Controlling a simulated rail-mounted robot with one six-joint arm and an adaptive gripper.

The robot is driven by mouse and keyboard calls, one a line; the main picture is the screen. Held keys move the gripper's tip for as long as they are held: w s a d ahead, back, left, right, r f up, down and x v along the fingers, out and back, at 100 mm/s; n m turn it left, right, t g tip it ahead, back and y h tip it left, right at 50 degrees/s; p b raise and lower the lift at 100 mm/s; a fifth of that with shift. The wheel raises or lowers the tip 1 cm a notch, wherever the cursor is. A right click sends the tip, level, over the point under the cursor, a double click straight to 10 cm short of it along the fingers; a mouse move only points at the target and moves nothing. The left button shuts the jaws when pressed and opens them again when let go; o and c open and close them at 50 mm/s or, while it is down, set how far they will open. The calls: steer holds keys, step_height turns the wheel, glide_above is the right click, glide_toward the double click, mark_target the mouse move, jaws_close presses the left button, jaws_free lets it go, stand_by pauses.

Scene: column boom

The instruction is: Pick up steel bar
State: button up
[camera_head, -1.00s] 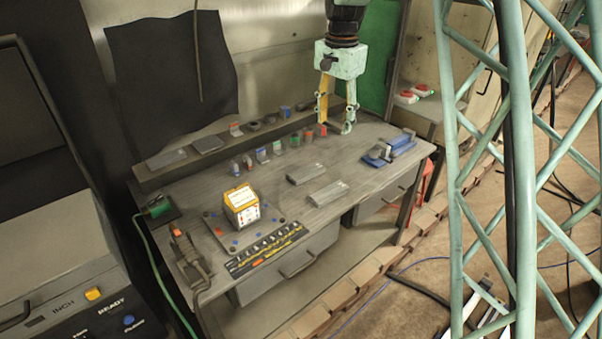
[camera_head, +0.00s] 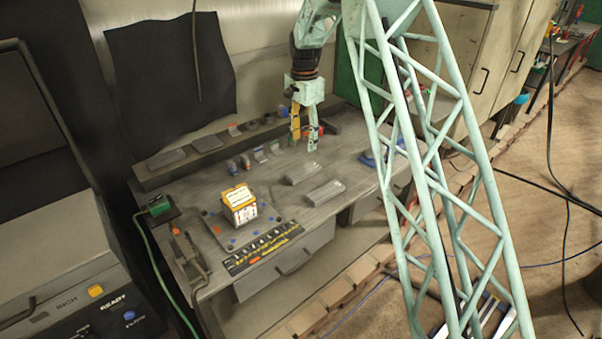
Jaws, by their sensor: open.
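Two grey metal bars lie flat on the workbench: one steel bar (camera_head: 302,173) farther back and a second steel bar (camera_head: 325,193) nearer the front edge. I cannot tell which one is meant. My gripper (camera_head: 305,143) points down, open and empty, above the back part of the bench. It is just behind the farther bar in the picture and apart from both bars.
A yellow-white box (camera_head: 240,208) stands on a plate at the bench's left-middle. Small coloured blocks (camera_head: 260,154) line the back near a raised shelf (camera_head: 160,177). A blue vise (camera_head: 369,158) is partly hidden behind my green lattice boom. A tool strip (camera_head: 262,249) lies at front.

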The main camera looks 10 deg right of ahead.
steer(key=shift+f, duration=0.1)
stand_by(0.3)
glide_above(304, 170)
steer(key=shift+s+a+f, duration=0.1)
steer(key=shift+f, duration=4.15)
steer(key=shift+f+b, duration=0.45)
steer(key=shift+f, duration=2.15)
steer(key=shift+c, duration=0.5)
steer(key=c, duration=1.1)
